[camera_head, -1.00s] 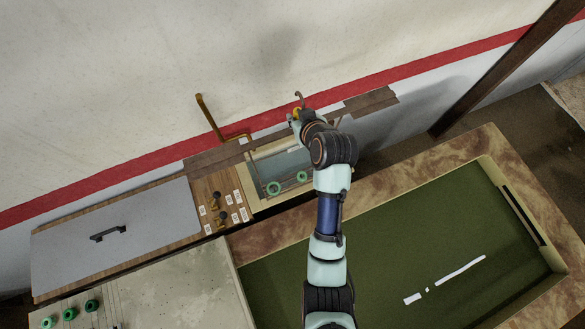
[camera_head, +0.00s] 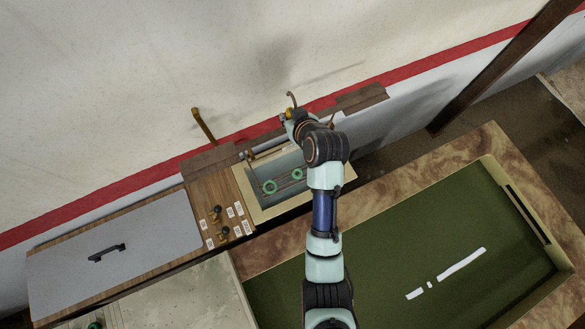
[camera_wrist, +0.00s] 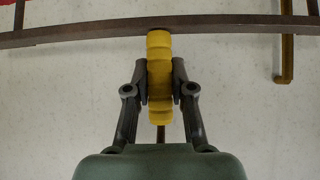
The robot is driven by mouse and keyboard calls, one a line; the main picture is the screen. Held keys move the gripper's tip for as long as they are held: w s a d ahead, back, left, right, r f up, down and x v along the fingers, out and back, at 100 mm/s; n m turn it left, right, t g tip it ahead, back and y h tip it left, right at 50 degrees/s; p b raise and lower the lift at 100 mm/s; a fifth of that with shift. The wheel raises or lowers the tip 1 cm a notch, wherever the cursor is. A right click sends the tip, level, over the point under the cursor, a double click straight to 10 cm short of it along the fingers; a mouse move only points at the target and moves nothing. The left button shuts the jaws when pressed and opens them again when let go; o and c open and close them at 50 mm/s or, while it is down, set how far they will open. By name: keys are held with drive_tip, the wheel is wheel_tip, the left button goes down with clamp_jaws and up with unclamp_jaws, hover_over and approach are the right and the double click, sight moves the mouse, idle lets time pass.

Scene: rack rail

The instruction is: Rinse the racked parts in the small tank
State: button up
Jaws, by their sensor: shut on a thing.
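My gripper (camera_head: 292,118) is over the wall side of the small tank (camera_head: 246,190). In the wrist view my gripper (camera_wrist: 160,82) is shut on an upright yellow grip (camera_wrist: 159,50). A brown bar (camera_wrist: 80,33) crosses behind the top of the grip. Two green ring-shaped parts (camera_head: 269,187) (camera_head: 297,174) show within the tank's opening. My arm covers the tank's right part and may hide more parts. I cannot tell whether the rings are in the liquid or above it.
Valves (camera_head: 224,232) with white labels stand left of the tank, beside a grey lid with a dark handle (camera_head: 107,252). A brass pipe (camera_head: 203,126) rises near the wall. A large green-floored basin (camera_head: 400,245) lies in front. Another green part (camera_head: 95,326) shows bottom left.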

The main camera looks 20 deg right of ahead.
drive_tip(key=shift+r, duration=0.1)
clamp_jaws()
wheel_tip(320, 180, down, 14)
drive_tip(key=b, duration=0.9)
drive_tip(key=shift+s+d, duration=0.1)
drive_tip(key=shift+s, duration=0.65)
